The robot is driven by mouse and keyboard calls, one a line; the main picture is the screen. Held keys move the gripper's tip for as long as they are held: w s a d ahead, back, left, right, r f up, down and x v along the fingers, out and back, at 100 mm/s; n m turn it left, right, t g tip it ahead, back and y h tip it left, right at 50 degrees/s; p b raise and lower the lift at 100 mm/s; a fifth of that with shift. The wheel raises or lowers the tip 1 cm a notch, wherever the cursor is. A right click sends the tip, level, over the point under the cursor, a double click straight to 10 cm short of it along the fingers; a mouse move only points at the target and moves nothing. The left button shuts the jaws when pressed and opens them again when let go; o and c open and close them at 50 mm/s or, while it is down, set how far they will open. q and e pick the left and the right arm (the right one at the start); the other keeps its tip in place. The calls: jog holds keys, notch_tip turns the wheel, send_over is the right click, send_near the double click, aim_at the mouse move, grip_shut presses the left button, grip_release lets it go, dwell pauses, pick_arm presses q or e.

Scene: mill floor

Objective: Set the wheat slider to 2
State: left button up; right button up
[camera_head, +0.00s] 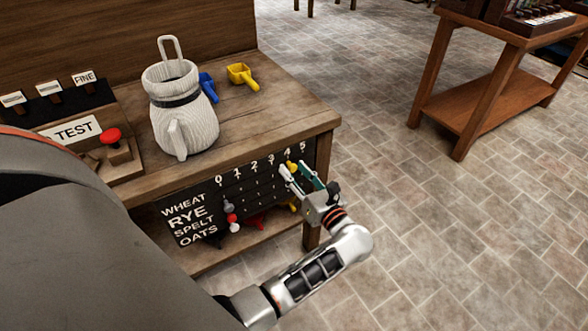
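A black slider board (207,193) on the bench front has rows lettered WHEAT, RYE, SPELT and OATS under numbers 0 to 5. The yellow knob (292,166) in the top, wheat row sits at about 4. The grey knob (228,206), red knob (231,217) and white knob (234,227) are in the lower rows at about 0. My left gripper (295,171) is at the board's right side, its fingers apart with the yellow knob at their tips. I cannot tell whether they touch it. My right gripper is not in view.
On the wooden bench (290,114) stand a pale jug-like sack (188,125), a blue scoop (208,87), a yellow scoop (241,75) and a TEST box (76,131) with a red button. A wooden table (480,100) stands at the back right. Tiled floor between is clear.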

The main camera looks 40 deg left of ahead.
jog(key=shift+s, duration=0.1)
